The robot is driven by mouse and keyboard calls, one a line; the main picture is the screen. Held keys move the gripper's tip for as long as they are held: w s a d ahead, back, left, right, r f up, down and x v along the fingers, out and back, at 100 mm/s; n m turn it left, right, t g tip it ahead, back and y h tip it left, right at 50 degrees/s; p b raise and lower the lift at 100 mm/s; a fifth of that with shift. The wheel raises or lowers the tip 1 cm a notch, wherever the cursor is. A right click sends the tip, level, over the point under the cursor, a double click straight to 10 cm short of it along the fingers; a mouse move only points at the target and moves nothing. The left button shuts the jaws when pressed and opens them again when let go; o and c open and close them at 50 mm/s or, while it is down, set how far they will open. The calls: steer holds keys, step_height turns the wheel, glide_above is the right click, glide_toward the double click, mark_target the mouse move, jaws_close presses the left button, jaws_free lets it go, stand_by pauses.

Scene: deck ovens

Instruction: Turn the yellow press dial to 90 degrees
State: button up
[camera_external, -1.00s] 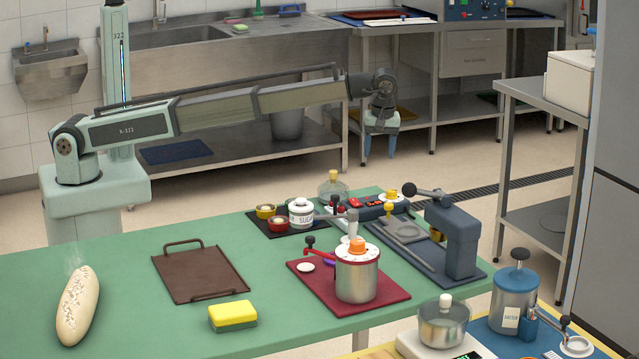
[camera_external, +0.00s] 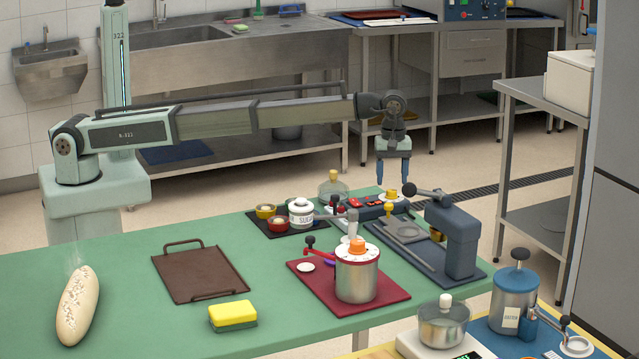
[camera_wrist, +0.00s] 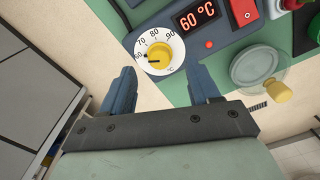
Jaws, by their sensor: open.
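The press dial is a yellow knob (camera_wrist: 159,55) on a round white scale marked from 60 to 90. Its dark pointer mark lies toward the 60 side. The red-lit display (camera_wrist: 195,19) beside it reads 60 °C. In the external view, the yellow dial (camera_external: 390,196) sits at the far edge of the green table. My gripper (camera_external: 393,182) points down just above it. In the wrist view, my gripper's two blue fingers (camera_wrist: 162,84) are apart and empty, with the dial ahead of them, between their lines. I cannot tell whether they touch it.
A grey-blue lever press (camera_external: 460,240) stands close to the right of the dial. A glass jar (camera_external: 333,187) with a yellow top stands to its left. A pot with an orange dial (camera_external: 357,275) is nearer the camera. The table's left half has free room.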

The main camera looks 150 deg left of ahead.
mark_target(391, 191)
steer(key=shift+f, duration=1.75)
steer(key=c, duration=1)
